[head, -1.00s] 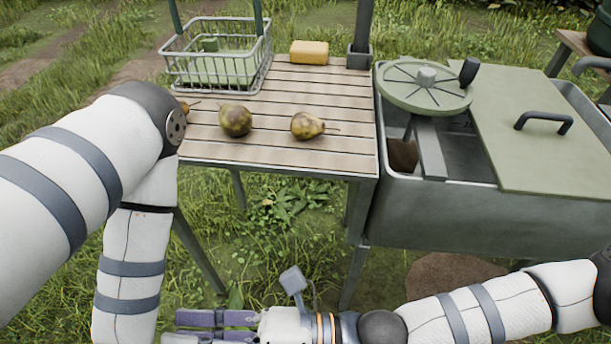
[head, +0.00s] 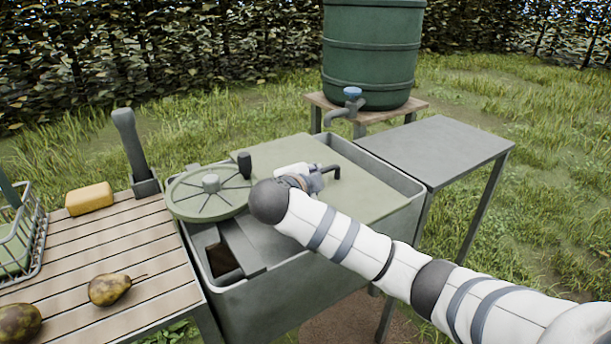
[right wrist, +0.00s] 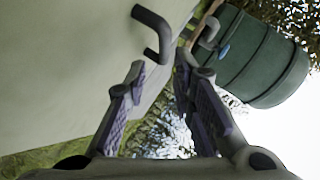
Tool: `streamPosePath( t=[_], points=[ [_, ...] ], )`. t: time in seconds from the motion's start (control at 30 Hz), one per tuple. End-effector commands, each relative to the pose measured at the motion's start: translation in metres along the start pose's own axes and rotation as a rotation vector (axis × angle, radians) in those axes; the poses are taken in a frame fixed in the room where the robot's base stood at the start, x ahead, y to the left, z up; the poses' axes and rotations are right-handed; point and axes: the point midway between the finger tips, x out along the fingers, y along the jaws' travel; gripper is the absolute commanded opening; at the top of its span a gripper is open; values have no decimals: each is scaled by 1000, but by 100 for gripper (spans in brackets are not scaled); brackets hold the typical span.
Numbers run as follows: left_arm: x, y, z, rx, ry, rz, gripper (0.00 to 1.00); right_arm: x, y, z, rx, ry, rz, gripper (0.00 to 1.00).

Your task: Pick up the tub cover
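The tub cover (head: 377,195) is a flat pale green panel over the right part of the grey tub (head: 285,300). Its dark bent handle (head: 337,172) stands up near the far side and also shows in the right wrist view (right wrist: 152,30). My right gripper (right wrist: 160,72) is open and empty, with its purple-padded fingers apart and the handle just ahead of the fingertips. In the head view my right arm reaches over the cover, and the wrist partly hides the gripper. My left gripper is out of view.
A round spoked green wheel (head: 195,200) sits on the tub's left part. A slatted table (head: 60,260) with pears (head: 109,289) and a yellow block (head: 89,198) stands left. A bare grey side table (head: 435,150) stands right, and a green barrel (head: 372,55) behind.

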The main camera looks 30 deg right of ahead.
Motion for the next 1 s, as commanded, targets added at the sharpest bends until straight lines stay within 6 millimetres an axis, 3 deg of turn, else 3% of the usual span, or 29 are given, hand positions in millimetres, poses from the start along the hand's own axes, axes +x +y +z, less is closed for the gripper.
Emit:
streamPosePath(
  t=[0.43, 0.67, 0.7, 0.8, 1.0],
  points=[
    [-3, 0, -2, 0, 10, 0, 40, 70, -7, -2, -2, 0, -7, 23],
    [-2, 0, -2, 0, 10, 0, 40, 75, -5, -1, -2, -2, -7, 23],
    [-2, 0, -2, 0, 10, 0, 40, 75, -5, -1, -3, -2, -7, 21],
    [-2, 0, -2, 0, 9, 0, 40, 75, -5, -1, -3, -2, -6, 0],
    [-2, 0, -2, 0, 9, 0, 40, 75, -5, -1, -3, -2, -6, 0]
  ],
)
